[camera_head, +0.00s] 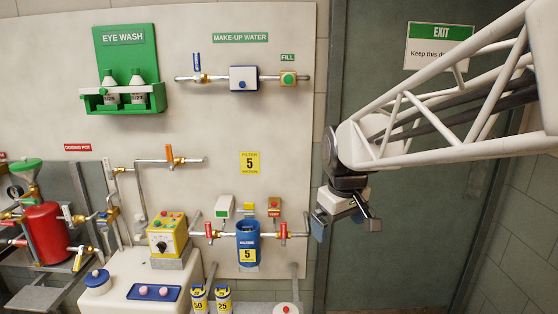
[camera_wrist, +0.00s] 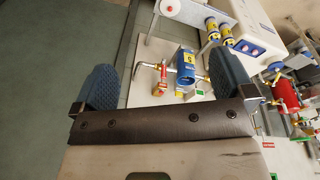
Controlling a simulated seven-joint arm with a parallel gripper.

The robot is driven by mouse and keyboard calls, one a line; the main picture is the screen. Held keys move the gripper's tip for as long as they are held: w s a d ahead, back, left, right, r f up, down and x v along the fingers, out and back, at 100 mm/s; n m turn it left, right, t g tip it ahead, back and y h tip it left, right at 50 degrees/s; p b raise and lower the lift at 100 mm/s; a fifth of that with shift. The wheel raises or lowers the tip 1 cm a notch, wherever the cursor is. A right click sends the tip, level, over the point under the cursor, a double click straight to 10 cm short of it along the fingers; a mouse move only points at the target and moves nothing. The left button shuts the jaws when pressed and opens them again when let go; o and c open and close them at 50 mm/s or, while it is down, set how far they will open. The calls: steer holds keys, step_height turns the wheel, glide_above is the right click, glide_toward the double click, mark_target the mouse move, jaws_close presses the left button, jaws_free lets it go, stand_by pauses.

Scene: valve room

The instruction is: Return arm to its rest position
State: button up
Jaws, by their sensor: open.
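My gripper (camera_head: 344,222) hangs at the end of my white lattice arm (camera_head: 440,110), in front of the door in the head view. It is to the right of the blue filter housing (camera_head: 247,245) and apart from it. In the wrist view my gripper (camera_wrist: 168,88) shows two blue-grey fingers spread wide, with nothing between them that they touch. The blue filter housing also shows beyond the fingers in the wrist view (camera_wrist: 186,65).
The wall panel (camera_head: 210,120) carries the eye wash station (camera_head: 125,90), the make-up water line (camera_head: 243,78) and red-handled valves. A red dosing pot (camera_head: 46,232) stands at far left, a white tank (camera_head: 125,275) below. The grey-green door (camera_head: 390,240) has free room before it.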

steer(key=s+d+f+m, duration=0.2)
steer(key=s+f+m, duration=0.1)
steer(key=s, duration=0.8)
steer(key=s+d+f+m, duration=0.2)
steer(key=s+d+m, duration=0.1)
steer(key=s, duration=0.8)
steer(key=shift+d+f+t, duration=0.3)
steer(key=shift+f, duration=0.1)
